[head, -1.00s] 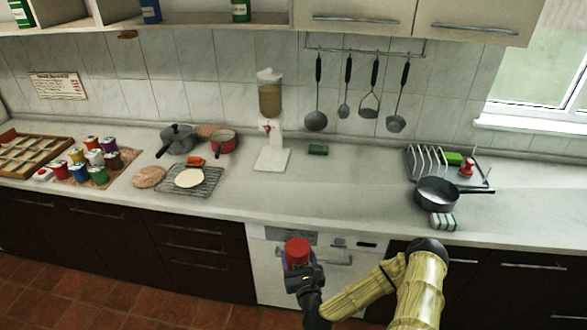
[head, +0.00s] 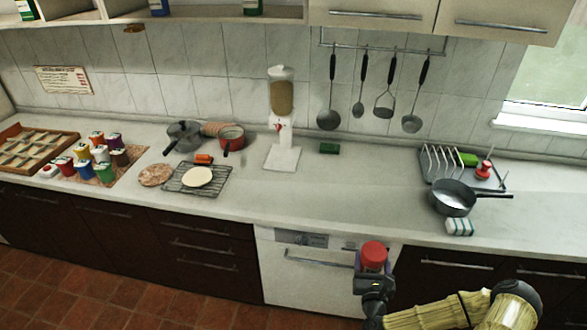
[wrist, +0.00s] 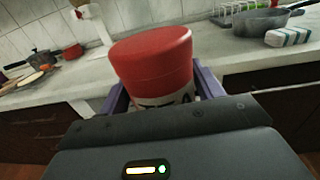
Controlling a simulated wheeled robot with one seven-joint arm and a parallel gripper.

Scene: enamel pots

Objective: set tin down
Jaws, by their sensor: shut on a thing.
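A tin with a red lid (head: 374,254) is held upright in my gripper (head: 374,270), in front of the dishwasher and below the counter's front edge in the head view. In the wrist view the tin's red lid (wrist: 153,58) and a strip of its pale label show between the two purple fingers. The lower part of the tin is hidden by my gripper.
Several coloured tins (head: 98,158) stand on a mat at the left, beside a wooden tray (head: 36,146).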

